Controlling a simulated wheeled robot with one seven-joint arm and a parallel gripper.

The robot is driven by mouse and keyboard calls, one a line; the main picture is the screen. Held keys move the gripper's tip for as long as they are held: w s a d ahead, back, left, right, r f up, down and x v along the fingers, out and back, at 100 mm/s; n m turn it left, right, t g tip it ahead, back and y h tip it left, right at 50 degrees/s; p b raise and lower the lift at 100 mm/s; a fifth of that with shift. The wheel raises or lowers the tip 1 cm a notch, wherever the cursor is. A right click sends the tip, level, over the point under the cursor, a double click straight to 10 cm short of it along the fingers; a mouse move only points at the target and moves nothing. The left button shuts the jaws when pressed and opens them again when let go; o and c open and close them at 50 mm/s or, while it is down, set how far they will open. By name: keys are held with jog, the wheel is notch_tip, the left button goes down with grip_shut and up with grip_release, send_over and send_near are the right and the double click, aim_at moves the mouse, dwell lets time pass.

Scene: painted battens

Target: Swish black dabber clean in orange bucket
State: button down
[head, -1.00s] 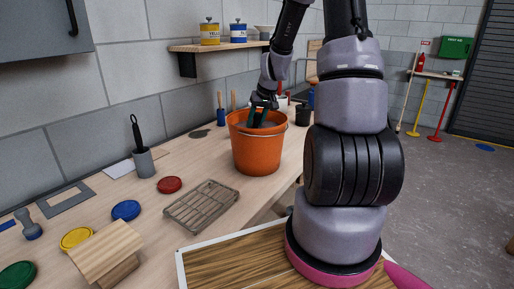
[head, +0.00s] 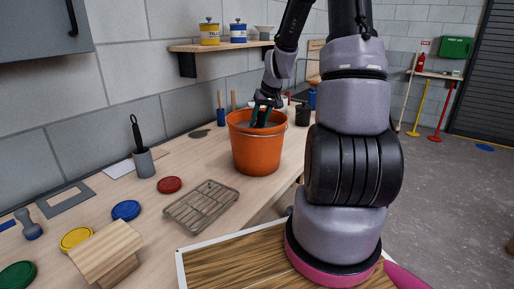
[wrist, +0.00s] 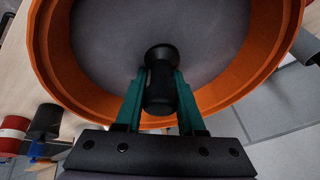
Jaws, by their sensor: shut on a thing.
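The orange bucket (head: 256,152) stands on the wooden counter in the head view. In the wrist view its orange rim (wrist: 50,62) curves around a grey interior (wrist: 215,30). My gripper (head: 262,114) reaches down into the bucket's mouth. In the wrist view its green fingers are shut on the black dabber (wrist: 160,80), whose dark rounded end shows between them. The dabber's lower end is hidden, and in the head view the bucket wall hides most of it.
A wire rack (head: 202,205) lies on the counter in front of the bucket. Red (head: 169,185), blue (head: 126,210) and yellow (head: 77,238) lids lie to the left. A grey holder (head: 144,163) with a black-handled tool stands near the wall. A black pot (head: 303,116) stands behind the bucket.

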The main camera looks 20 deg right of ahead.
notch_tip(320, 180, up, 9)
jog(key=d, duration=0.1)
jog(key=shift+d, duration=0.35)
dwell(0.4)
jog(key=shift+f, duration=0.15)
dwell(0.6)
jog(key=shift+r, duration=2.55)
